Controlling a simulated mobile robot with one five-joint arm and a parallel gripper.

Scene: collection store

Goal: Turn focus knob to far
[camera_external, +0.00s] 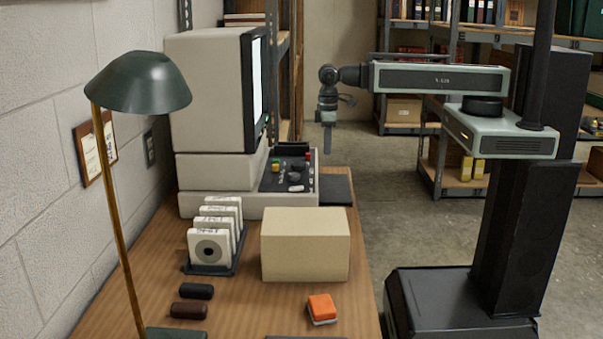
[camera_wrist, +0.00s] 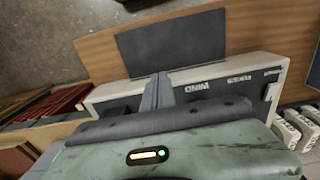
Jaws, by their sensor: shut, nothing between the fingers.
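The reader machine (camera_external: 215,100) is a beige unit with a screen, standing on the desk against the wall. Its dark control panel (camera_external: 278,182) carries several small knobs and coloured buttons. A black knob (camera_external: 296,167) shows there, but I cannot tell which control is the focus knob or read its setting. My gripper (camera_external: 327,150) points down, shut and empty, in the air to the right of the panel.
A black mat (camera_external: 336,190) lies right of the machine. A beige box (camera_external: 305,245), a rack of white film cartons (camera_external: 214,235), an orange block (camera_external: 322,308) and a green lamp (camera_external: 138,82) stand on the desk. Floor is clear between desk and back shelves.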

